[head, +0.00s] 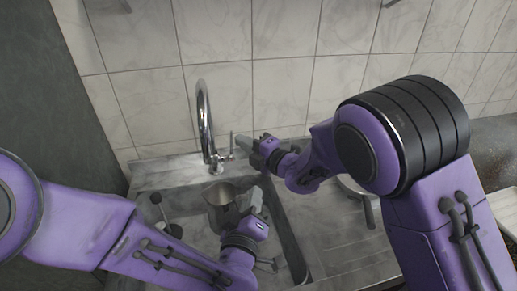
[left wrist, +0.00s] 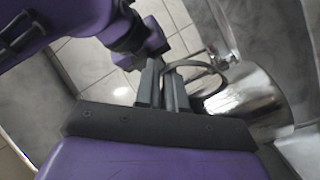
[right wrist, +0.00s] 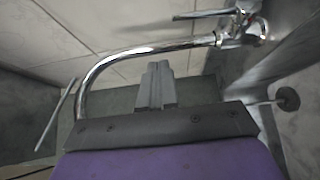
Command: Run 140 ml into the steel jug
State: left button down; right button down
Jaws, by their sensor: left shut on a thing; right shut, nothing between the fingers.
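The steel jug (head: 222,215) is held upright, mouth up, over the sink basin, below the chrome tap (head: 207,125) in the head view. My left gripper (head: 250,207) is shut on its handle; the handle (left wrist: 197,68) and jug body (left wrist: 250,100) show in the left wrist view. The tap lever (head: 232,146) stands right of the spout base. My right gripper (head: 246,144) is shut and empty, its tips close to the lever; contact cannot be told. The right wrist view shows the spout (right wrist: 110,60) and lever (right wrist: 205,13). No water stream is visible, and the jug's fill level cannot be told.
The sink basin (head: 180,205) lies around and below the jug. A ribbed drainboard (head: 350,258) is to its right, with a pan-like item (head: 352,187) partly behind my right arm. A tiled wall (head: 290,85) closes off the back.

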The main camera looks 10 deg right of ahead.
pick_arm(q)
jog(key=shift+d, duration=0.15)
pick_arm(e)
jog(key=r+v, duration=0.1)
jog(key=v, duration=0.5)
jog(key=shift+s+d, duration=0.2)
jog(key=shift+d, duration=0.05)
